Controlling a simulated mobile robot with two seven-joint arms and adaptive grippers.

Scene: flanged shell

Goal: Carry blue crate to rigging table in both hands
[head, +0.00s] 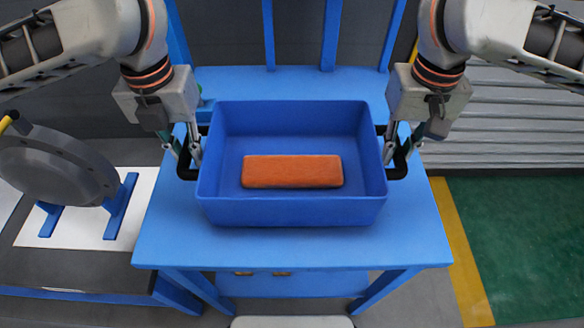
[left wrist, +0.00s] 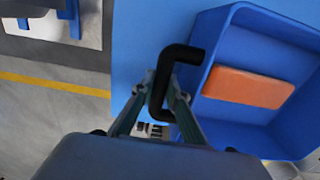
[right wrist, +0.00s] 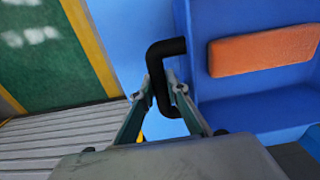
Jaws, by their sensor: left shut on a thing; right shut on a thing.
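The blue crate (head: 291,211) is at the middle of the head view, over a blue table (head: 290,250). Whether it rests on the table or hangs just above it, I cannot tell. An orange brick-like block (head: 292,171) lies inside it. My left gripper (head: 187,160) is shut on the black handle on the crate's left side; that handle (left wrist: 172,75) shows between the fingers in the left wrist view. My right gripper (head: 398,158) is shut on the black handle on the right side; that handle (right wrist: 160,70) shows in the right wrist view.
A grey round flanged part (head: 55,165) stands on blue supports over a white sheet (head: 75,220) at the left. Blue uprights (head: 330,35) rise behind the table. A yellow floor stripe (head: 462,250) and green floor (head: 530,230) lie at the right.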

